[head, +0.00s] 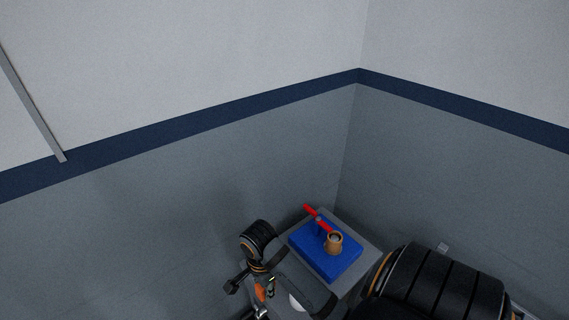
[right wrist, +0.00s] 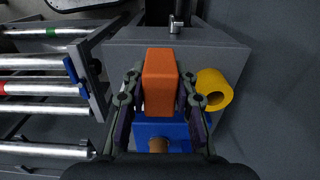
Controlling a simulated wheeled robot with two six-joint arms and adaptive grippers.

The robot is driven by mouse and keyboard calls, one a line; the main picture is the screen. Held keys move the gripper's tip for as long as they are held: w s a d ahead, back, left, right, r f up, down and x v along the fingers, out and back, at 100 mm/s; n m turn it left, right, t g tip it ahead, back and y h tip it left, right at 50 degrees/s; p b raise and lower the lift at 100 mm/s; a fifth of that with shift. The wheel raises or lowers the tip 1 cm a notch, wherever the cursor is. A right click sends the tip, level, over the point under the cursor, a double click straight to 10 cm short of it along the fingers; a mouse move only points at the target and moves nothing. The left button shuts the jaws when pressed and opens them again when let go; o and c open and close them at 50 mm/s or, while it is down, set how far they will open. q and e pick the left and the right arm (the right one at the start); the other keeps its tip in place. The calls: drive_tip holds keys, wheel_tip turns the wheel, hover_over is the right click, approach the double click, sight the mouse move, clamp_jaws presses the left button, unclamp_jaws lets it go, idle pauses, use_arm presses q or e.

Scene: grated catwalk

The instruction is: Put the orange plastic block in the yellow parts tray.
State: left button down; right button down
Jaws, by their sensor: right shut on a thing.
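The orange plastic block (right wrist: 160,80) is between the two fingers of my right gripper (right wrist: 158,92) in the right wrist view, and the gripper is shut on it. In the head view a small part of the orange block (head: 261,291) shows at my right gripper (head: 266,288), low in the picture and left of a blue slab. I cannot tell whether the block touches the surface below. I see no yellow parts tray in either view. My left gripper is not in view.
A grey stand (right wrist: 215,50) lies below the block. It bears the blue slab (head: 311,252) with a brown cup (head: 334,245) and a red bar (head: 318,218). A yellow hollow cylinder (right wrist: 216,89) is right of my fingers. A rack of metal pipes (right wrist: 40,88) is at the left.

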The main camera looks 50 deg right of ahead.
drive_tip(key=w+d+f, duration=0.1)
drive_tip(key=d+f, duration=0.1)
drive_tip(key=d, duration=0.1)
drive_tip(key=d+f+p, duration=0.1)
drive_tip(key=d+f, duration=0.2)
drive_tip(key=w+d+f, duration=0.1)
drive_tip(key=d+f, duration=0.2)
drive_tip(key=d, duration=0.1)
drive_tip(key=shift+w+d, duration=0.1)
drive_tip(key=shift+w, duration=0.25)
drive_tip(key=shift+d+f+p, duration=0.15)
drive_tip(key=shift+f+p, duration=0.15)
drive_tip(key=shift+f, duration=1.45)
drive_tip(key=shift+f, duration=0.1)
drive_tip(key=c, duration=1.3)
unclamp_jaws()
drive_tip(key=shift+c, duration=0.2)
